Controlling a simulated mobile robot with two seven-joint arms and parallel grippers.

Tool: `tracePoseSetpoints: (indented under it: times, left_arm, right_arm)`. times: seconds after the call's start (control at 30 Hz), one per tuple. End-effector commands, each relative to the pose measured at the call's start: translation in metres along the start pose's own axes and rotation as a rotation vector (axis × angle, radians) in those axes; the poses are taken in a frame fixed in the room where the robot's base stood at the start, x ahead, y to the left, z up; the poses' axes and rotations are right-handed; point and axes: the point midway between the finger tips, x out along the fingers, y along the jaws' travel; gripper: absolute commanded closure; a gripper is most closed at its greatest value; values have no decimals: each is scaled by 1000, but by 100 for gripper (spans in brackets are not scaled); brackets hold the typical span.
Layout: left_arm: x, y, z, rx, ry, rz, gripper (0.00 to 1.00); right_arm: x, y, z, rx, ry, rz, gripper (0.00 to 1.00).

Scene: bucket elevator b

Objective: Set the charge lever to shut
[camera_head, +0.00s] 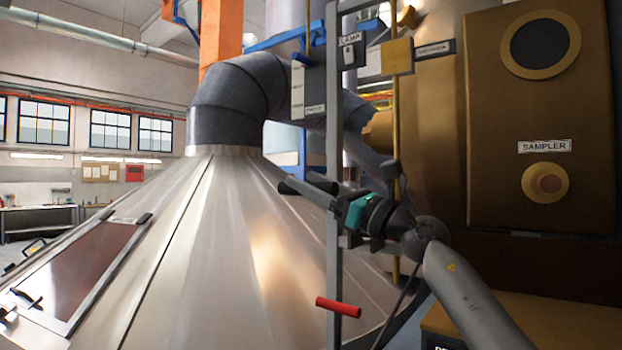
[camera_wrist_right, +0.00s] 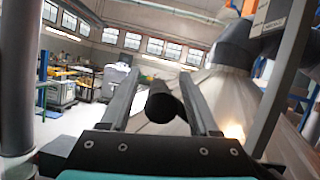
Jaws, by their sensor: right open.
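My right gripper (camera_head: 326,198) reaches in from the lower right, beside the grey upright post (camera_head: 333,130). In the right wrist view its two long fingers (camera_wrist_right: 158,84) are apart. A red handle (camera_head: 338,307) sticks out from the lower part of the post. No charge label can be read. My left gripper is out of view.
A large metal cone hood (camera_head: 235,240) fills the middle, with a grey elbow duct (camera_head: 235,95) on top. A brown sampler housing (camera_head: 540,190) stands close on the right. A thin yellow pipe (camera_head: 396,120) runs upright behind my wrist. Workbenches stand far left.

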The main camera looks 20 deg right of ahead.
Motion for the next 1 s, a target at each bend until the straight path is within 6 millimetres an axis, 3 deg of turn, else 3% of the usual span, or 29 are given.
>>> tracePoseSetpoints:
  times: [0.23,0.77,1.0]
  left_arm:
    - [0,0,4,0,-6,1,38]
    - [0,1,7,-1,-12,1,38]
    - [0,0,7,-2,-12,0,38]
  right_arm:
    - [0,0,0,-1,0,0,40]
    - [0,0,0,0,0,0,100]
    - [0,0,0,0,0,0,100]
